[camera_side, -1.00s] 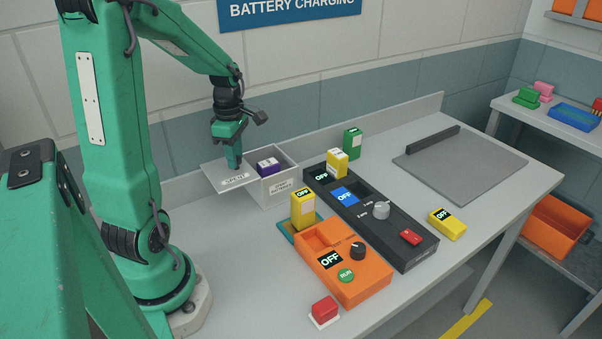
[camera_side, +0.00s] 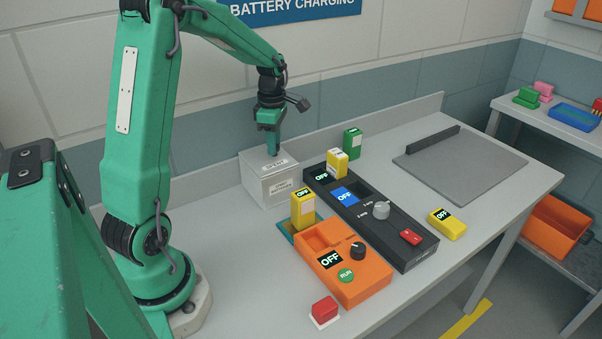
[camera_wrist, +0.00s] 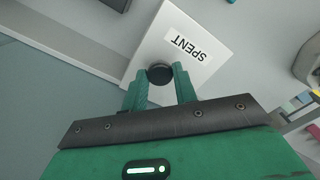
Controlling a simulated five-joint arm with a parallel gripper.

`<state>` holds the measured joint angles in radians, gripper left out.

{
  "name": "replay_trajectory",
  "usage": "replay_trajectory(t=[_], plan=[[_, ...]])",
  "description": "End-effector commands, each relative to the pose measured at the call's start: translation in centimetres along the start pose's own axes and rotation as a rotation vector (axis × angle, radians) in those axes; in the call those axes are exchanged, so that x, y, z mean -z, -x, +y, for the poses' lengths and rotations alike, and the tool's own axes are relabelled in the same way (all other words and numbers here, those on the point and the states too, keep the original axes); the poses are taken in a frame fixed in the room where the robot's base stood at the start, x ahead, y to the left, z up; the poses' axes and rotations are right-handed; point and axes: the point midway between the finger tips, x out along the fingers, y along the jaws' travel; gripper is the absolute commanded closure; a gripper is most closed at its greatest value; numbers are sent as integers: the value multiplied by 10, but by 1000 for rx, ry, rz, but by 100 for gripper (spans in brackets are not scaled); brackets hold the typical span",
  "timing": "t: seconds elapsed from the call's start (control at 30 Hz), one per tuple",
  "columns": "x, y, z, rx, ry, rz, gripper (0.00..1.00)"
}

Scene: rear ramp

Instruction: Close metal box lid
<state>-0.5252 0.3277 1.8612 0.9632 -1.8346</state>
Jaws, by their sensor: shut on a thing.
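The metal box (camera_side: 280,188) stands on the bench against the back wall. Its lid (camera_side: 262,163), labelled SPENT, lies over the top, and the purple item inside is hidden. In the wrist view the white lid (camera_wrist: 205,28) fills the upper middle, with a dark round knob (camera_wrist: 160,73) near its edge. My gripper (camera_side: 271,152) points down at the lid from above. In the wrist view my gripper (camera_wrist: 160,80) has its two green fingers on either side of the knob, shut on it.
An orange device (camera_side: 345,268) and a dark charger panel (camera_side: 375,220) lie in front and to the right of the box. A yellow battery (camera_side: 302,207) stands close to the box's front right. A green battery (camera_side: 352,143) stands behind the charger. Bench space left of the box is clear.

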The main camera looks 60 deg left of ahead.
Motion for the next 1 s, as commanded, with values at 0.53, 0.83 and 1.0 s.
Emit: replay_trajectory(t=[0.53,0.83,1.0], plan=[[-3,1,3,-14,-5,-4,50],[-3,10,3,-14,-4,-4,50],[-3,30,3,-16,-4,-4,50]])
